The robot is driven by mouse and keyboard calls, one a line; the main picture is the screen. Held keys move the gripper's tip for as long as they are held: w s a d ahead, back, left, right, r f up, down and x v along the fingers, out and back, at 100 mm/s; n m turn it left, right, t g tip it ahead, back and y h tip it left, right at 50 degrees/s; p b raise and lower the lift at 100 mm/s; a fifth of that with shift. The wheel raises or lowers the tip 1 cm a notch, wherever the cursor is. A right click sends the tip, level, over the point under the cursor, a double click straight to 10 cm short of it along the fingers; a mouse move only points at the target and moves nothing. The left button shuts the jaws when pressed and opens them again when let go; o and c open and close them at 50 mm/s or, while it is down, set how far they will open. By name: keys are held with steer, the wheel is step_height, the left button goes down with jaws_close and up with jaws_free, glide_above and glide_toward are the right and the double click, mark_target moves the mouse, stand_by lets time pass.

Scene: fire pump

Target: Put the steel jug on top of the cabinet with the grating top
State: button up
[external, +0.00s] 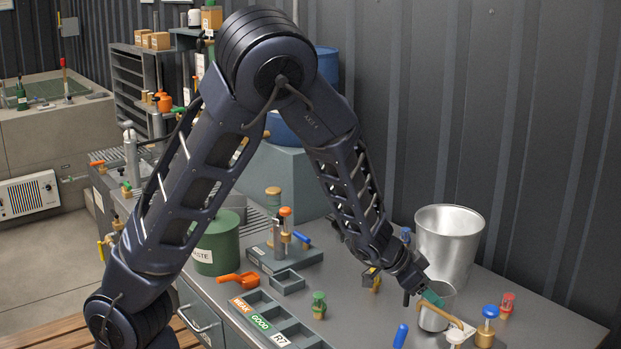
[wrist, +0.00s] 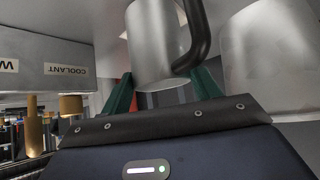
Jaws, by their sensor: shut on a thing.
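The steel jug (external: 437,312) is a small silvery vessel at the right of the counter, in front of a large steel bucket. My gripper (external: 430,297) reaches down to it from the upper left with its green fingers. In the wrist view the jug (wrist: 155,45), with a dark curved handle, stands between the green fingers of my gripper (wrist: 163,88), which is shut on it. I cannot tell whether its base touches the counter. A grating-topped cabinet (external: 107,155) shows at the left behind my arm, partly hidden by it and by fittings on top.
The large steel bucket (external: 448,240) stands close behind the jug. A blue-topped fitting (external: 487,325), a red valve (external: 507,303) and a green fitting (external: 319,305) stand nearby. A labelled tray (external: 275,320), an orange scoop (external: 240,280) and a green waste can (external: 217,247) lie leftward.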

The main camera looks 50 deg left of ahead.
steer(key=shift+f, duration=0.2)
steer(key=o, duration=1.7)
steer(key=v, duration=1.1)
